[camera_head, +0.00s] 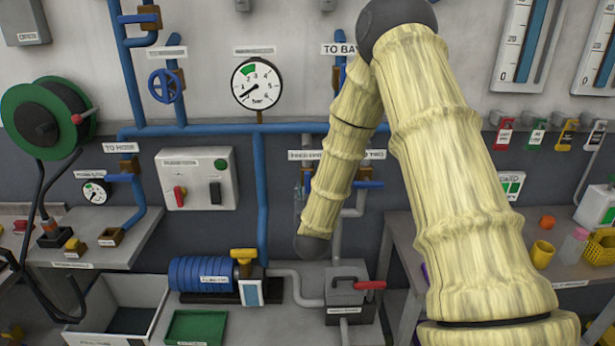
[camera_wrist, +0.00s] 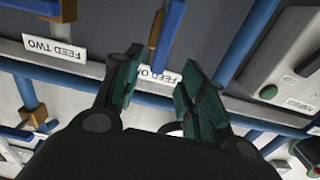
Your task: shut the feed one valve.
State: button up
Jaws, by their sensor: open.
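The feed one valve shows in the wrist view as a brown body (camera_wrist: 156,32) with a blue lever (camera_wrist: 171,28). The lever points roughly crosswise to that of feed two. Its label (camera_wrist: 157,75) is partly covered by a finger. My gripper (camera_wrist: 162,60) is open and empty, its dark green fingers on either side of the label, with the lever beyond the tips. I cannot tell any contact. In the head view my arm hides most of this valve and my gripper.
The feed two valve has a brown body (camera_wrist: 67,10) and blue lever (camera_wrist: 32,5), beside its label (camera_wrist: 54,49). A blue pipe (camera_head: 230,130) runs along the wall. A control box (camera_head: 197,178) and a pressure gauge (camera_head: 257,84) are left of my arm.

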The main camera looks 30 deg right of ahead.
aim_at(308, 181)
jog(key=p+x, duration=0.3)
jog(key=x, duration=0.5)
jog(key=shift+a, duration=0.1)
grip_shut()
